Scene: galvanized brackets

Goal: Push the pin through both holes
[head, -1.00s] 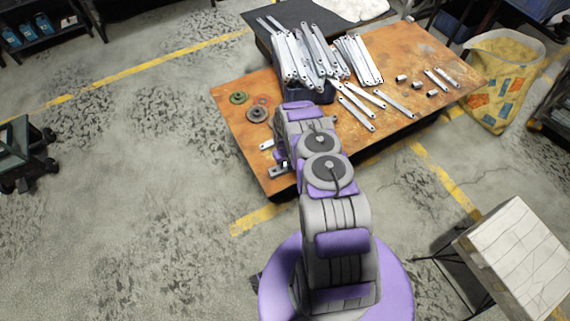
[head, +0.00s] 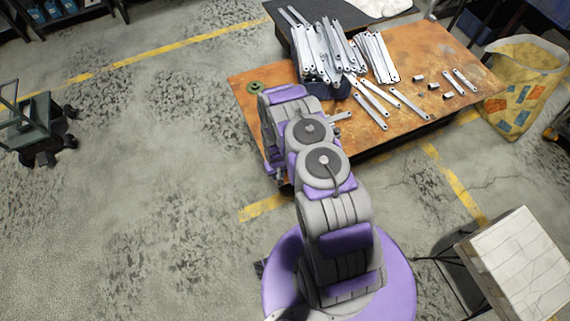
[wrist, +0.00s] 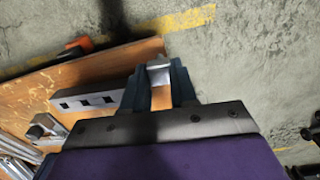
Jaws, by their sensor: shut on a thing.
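In the wrist view my gripper (wrist: 157,88) is shut on a short bright metal piece (wrist: 158,74), which looks like the pin. The piece sits between the two dark fingers, over the table's edge. A grey bar with dark square holes (wrist: 96,102) lies left of the fingers, apart from the held piece. A metal fitting (wrist: 45,130) stands further left. Whether these are the parts with the two holes, I cannot tell. In the head view my arm hides the gripper and the pin. A short metal bar (head: 341,117) sticks out right of my arm.
The brown table (head: 455,55) holds a dark bin (head: 338,88) of metal strips, loose strips (head: 371,110), short cylinders (head: 433,86) and a green ring (head: 255,86). An orange-and-black object (wrist: 78,45) shows in the wrist view. A yellow bag (head: 522,75) stands right of the table.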

